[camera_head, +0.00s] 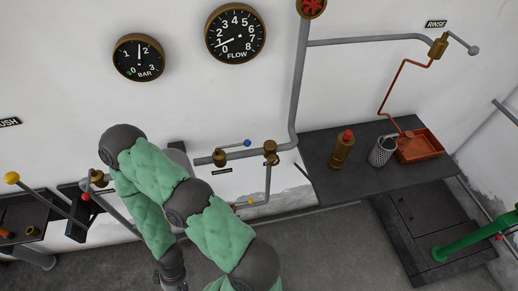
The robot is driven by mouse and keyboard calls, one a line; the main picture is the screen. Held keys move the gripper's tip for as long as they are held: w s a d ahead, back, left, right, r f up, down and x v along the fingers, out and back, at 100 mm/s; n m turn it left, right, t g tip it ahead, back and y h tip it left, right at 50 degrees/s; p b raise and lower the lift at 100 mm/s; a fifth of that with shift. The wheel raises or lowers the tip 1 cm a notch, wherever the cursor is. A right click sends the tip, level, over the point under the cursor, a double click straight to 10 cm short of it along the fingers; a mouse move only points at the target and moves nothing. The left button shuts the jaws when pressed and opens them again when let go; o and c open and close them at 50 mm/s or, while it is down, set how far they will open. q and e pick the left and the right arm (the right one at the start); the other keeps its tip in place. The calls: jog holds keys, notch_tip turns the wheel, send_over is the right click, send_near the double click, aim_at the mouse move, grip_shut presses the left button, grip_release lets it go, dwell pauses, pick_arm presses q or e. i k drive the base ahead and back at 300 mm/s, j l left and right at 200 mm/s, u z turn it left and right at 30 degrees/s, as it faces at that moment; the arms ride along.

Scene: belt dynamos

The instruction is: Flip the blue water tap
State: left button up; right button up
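The blue water tap is a lever with a blue knob (248,143) on a brass valve (220,157), set in a grey wall pipe. The lever runs roughly along the pipe, with its knob to the right of the valve. One of my arms, padded in green, arches up in front of the wall to the left of the tap. Its wrist hangs down to the bottom edge, where the picture cuts it off, so no fingers show. I cannot tell for sure which arm it is. Nothing of mine touches the tap. My other gripper does not show.
A dark shelf (330,185) at right holds a brass bottle (342,150), a perforated metal cup (382,151) and an orange tray (432,154). A yellow-knobbed lever (12,178) stands at far left. A green bar (470,240) is at lower right. Space around the tap is clear.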

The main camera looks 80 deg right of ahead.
aim_at(247, 144)
jog(key=j+z, duration=0.15)
jog(key=z, duration=2.6)
